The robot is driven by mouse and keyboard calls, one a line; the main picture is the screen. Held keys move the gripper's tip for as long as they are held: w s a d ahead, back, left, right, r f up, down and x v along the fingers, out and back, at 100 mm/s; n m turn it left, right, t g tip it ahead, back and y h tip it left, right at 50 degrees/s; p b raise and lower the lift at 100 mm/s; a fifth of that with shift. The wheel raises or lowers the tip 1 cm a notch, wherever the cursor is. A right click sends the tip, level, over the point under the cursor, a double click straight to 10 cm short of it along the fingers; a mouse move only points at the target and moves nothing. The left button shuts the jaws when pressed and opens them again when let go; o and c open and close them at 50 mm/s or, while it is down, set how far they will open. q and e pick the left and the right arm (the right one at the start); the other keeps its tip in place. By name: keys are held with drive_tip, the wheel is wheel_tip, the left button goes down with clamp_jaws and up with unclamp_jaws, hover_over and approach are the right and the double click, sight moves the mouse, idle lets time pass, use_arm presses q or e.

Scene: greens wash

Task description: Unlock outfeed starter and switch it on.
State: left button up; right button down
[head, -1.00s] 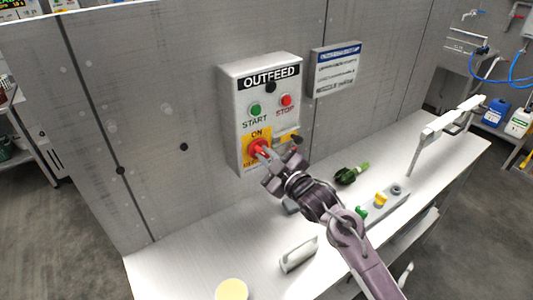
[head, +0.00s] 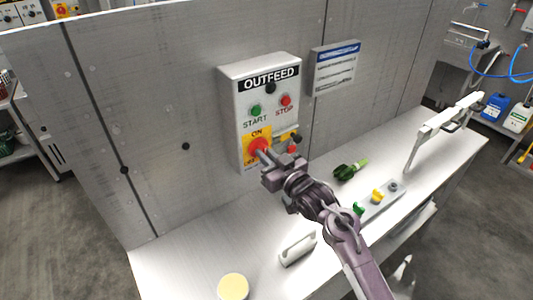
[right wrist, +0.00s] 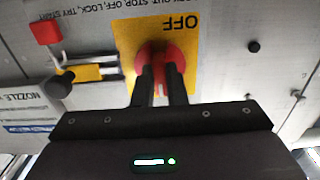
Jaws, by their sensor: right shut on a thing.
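The grey OUTFEED starter box (head: 270,72) is on the wall panel, with a green START button (head: 256,111) and a red STOP button (head: 286,101). Below is a red rotary handle (head: 257,148) on a yellow ON/OFF plate (head: 250,132). My right gripper (head: 264,154) is shut on this handle. The right wrist view shows the handle (right wrist: 158,55) between the fingers, with OFF upside down beyond it. Which way the handle points is hard to tell. A red block, perhaps a padlock (right wrist: 45,32), sits beside a yellow part (right wrist: 88,73). My left gripper is not in view.
A sign (head: 336,68) is on the wall right of the box. The bench (head: 190,255) holds a green leafy item (head: 346,172), a grey strip with coloured knobs (head: 384,200), a white handled piece (head: 298,249) and a pale round item (head: 233,287). The bench's left part is clear.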

drive_tip(key=shift+f, duration=0.1)
idle(0.3)
drive_tip(key=c, duration=1.5)
unclamp_jaws()
drive_tip(key=b+v, duration=0.2)
drive_tip(key=v, duration=0.5)
drive_tip(key=shift+s+d+b, duration=0.25)
drive_tip(key=shift+s+b, duration=0.1)
